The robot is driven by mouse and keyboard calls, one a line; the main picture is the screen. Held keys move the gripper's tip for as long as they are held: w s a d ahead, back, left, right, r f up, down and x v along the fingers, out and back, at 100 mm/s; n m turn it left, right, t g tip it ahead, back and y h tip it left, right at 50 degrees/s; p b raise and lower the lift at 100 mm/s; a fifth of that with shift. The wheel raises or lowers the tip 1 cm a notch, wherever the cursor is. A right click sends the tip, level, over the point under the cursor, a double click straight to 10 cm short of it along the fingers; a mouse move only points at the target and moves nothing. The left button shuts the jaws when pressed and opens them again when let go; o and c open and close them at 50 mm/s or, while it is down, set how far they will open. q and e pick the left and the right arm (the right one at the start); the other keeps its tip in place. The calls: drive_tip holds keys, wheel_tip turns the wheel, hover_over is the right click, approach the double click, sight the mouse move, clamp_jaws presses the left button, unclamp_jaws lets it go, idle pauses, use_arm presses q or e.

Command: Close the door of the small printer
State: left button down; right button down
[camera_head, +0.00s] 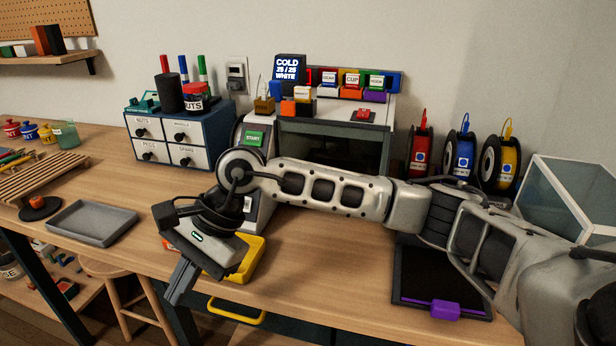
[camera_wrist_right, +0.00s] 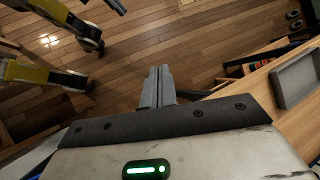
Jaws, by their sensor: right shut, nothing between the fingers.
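A white and dark-grey printer-like box (camera_head: 340,135) stands at the back middle of the bench, with a dark opening in front. My right arm crosses before it and hides its lower part. A dark flat panel (camera_head: 425,270) with a purple handle (camera_head: 432,310) on its front edge lies low at the bench's front right; I cannot tell whether it is the small printer's door. My right gripper (camera_head: 180,284) is shut and empty, pointing down near the bench's front edge, well left of the panel. Its closed fingers also show in the right wrist view (camera_wrist_right: 159,82). My left gripper is not in view.
A grey tray (camera_head: 92,239) lies on the left, and a yellow tray (camera_head: 253,262) is partly behind my right gripper. A drawer cabinet (camera_head: 208,118) and several filament spools (camera_head: 462,150) stand at the back. A glass-sided case (camera_head: 570,200) is at right. Bench front centre is clear.

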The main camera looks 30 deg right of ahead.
drive_tip(key=w+d+r+n+t+h, duration=0.1)
drive_tip(key=w+d+r+t+h, duration=0.2)
drive_tip(key=d, duration=0.4)
drive_tip(key=w+d+r+n+h, duration=0.1)
drive_tip(key=w+d+r+h, duration=0.25)
drive_tip(key=d, duration=0.45)
drive_tip(key=t+h, duration=0.1)
drive_tip(key=h, duration=0.5)
approach(310, 156)
drive_tip(key=f, duration=0.2)
drive_tip(key=d+f, duration=0.1)
drive_tip(key=f, duration=0.1)
drive_tip(key=f+p, duration=0.1)
drive_tip(key=f, duration=0.1)
drive_tip(key=shift+s+d+f, duration=0.15)
drive_tip(key=shift+d+f, duration=0.05)
drive_tip(key=shift+d, duration=0.1)
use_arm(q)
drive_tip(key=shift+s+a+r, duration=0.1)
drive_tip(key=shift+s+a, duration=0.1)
use_arm(e)
drive_tip(key=f, duration=0.4)
drive_tip(key=shift+s+a+f, duration=0.15)
drive_tip(key=shift+a+f, duration=0.05)
